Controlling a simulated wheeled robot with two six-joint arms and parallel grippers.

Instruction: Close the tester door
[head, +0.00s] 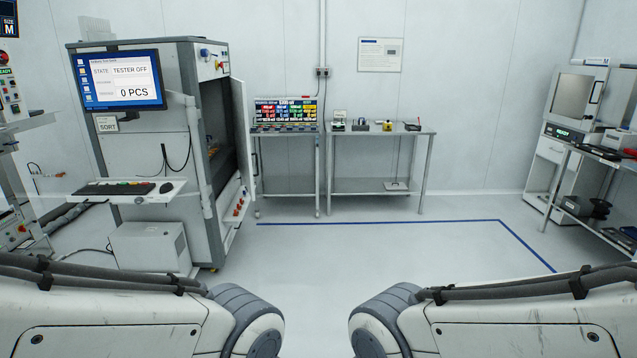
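The tester (134,210) is a tall grey and white cabinet at the left of the head view. Its monitor reads "TESTER OFF" and "0 PCS". The tester door (243,135) is a tall, narrow-looking white panel on the cabinet's right side. It stands swung open, seen nearly edge-on, and the dark interior shows beside it. Both my arms cross the bottom of the view, one from each side. Neither gripper is in view, and no hand touches the door.
A keyboard shelf (120,196) juts from the tester's front. A cart with coloured bins (286,112) and a steel table (382,130) stand at the back wall. Benches and a white machine (560,150) are at the right. The middle floor (370,258), with a blue line, is clear.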

